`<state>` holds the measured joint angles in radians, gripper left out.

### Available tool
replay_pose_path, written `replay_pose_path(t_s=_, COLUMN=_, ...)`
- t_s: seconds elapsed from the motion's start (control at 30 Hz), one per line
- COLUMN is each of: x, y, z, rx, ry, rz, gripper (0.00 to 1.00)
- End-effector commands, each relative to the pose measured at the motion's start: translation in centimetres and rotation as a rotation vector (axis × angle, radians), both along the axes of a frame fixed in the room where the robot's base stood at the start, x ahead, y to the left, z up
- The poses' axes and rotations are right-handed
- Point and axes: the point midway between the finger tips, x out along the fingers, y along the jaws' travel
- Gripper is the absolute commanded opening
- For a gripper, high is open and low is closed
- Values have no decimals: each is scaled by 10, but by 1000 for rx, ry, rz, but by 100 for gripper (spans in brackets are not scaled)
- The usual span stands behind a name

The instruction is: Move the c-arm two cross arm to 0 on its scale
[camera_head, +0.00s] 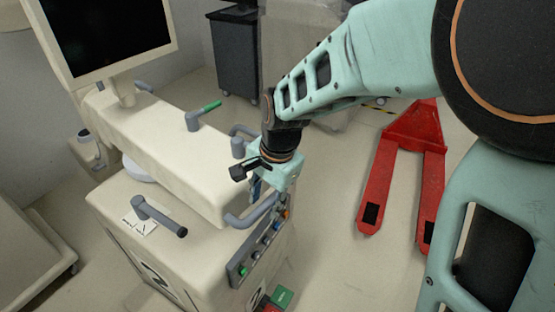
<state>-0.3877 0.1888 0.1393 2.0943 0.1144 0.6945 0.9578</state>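A cream cart (115,215) with a dark number, which looks like 2, on its front stands at the lower left. A long cream cross arm (165,145) lies across its top. A grey lever with a black end (160,215) sits over a white marked card (140,226) on the cart top; its marks are too small to read. A green-tipped lever (204,112) stands on the cross arm. My gripper (256,188) points down at the cross arm's right end, close above a grey curved handle (252,211). Its fingers are mostly hidden, so contact is unclear.
A monitor (105,35) stands over the cross arm's far left. A panel with coloured buttons (258,248) is on the cart's right side. A red pallet jack (405,165) stands on the floor at right. A dark cabinet (236,55) is behind. Floor between cart and jack is clear.

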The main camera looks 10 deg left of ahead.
Motion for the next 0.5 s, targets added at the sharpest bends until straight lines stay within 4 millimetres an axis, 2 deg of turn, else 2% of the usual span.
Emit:
replay_pose_path(t_s=0.33, x=0, y=0, z=-2, rx=0, ry=-1, rz=0, gripper=34)
replay_pose_path(t_s=0.5, x=0, y=0, z=-2, rx=0, ry=-1, rz=0, gripper=17)
